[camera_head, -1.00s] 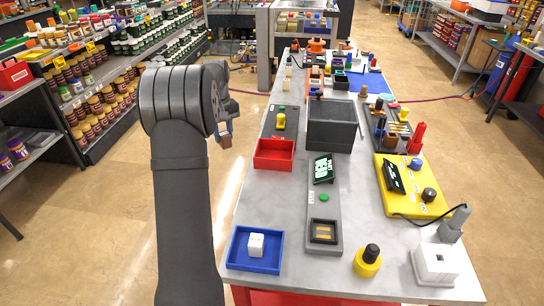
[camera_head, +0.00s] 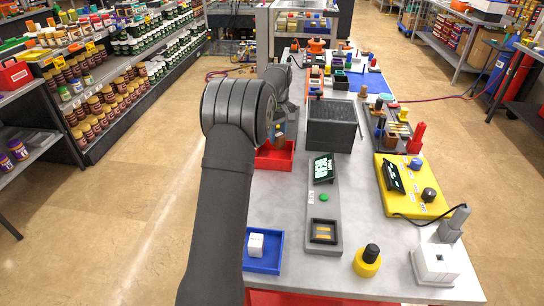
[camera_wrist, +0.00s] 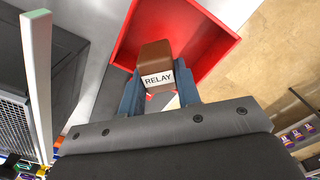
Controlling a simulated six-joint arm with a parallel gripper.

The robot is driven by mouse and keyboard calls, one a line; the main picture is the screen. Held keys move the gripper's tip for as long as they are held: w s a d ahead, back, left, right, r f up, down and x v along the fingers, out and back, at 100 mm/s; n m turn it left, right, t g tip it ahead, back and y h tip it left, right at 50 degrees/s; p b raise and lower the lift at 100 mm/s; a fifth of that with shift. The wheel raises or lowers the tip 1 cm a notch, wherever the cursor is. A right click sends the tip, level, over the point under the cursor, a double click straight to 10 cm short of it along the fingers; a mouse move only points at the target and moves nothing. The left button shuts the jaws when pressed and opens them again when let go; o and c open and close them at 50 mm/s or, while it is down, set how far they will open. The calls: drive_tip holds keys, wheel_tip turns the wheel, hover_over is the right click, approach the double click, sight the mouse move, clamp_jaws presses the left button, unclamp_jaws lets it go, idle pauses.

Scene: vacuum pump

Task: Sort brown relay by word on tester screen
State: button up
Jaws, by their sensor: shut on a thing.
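The brown relay (camera_wrist: 156,66), with a white label reading RELAY, is between the fingers of my gripper (camera_wrist: 160,88) in the wrist view. My gripper is shut on it and holds it over the red tray (camera_wrist: 208,20). In the head view the red tray (camera_head: 275,160) is partly hidden behind my arm, and my gripper (camera_head: 280,132) is above it. The tester has a tilted dark screen (camera_head: 323,168) with pale letters too small to read surely. In front of it are a green button (camera_head: 324,197) and a dark socket (camera_head: 323,231).
A blue tray (camera_head: 266,265) holding a white cube (camera_head: 256,245) is at the near left of the table. A dark box (camera_head: 332,125) stands right of the red tray. A yellow device (camera_head: 415,190) and a yellow-based knob (camera_head: 367,262) are on the right.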

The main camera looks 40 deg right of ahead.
drive_tip(key=shift+f, duration=0.85)
drive_tip(key=o, duration=1.2)
drive_tip(key=shift+c, duration=0.2)
wheel_tip(320, 180, up, 18)
drive_tip(key=shift+f, duration=0.25)
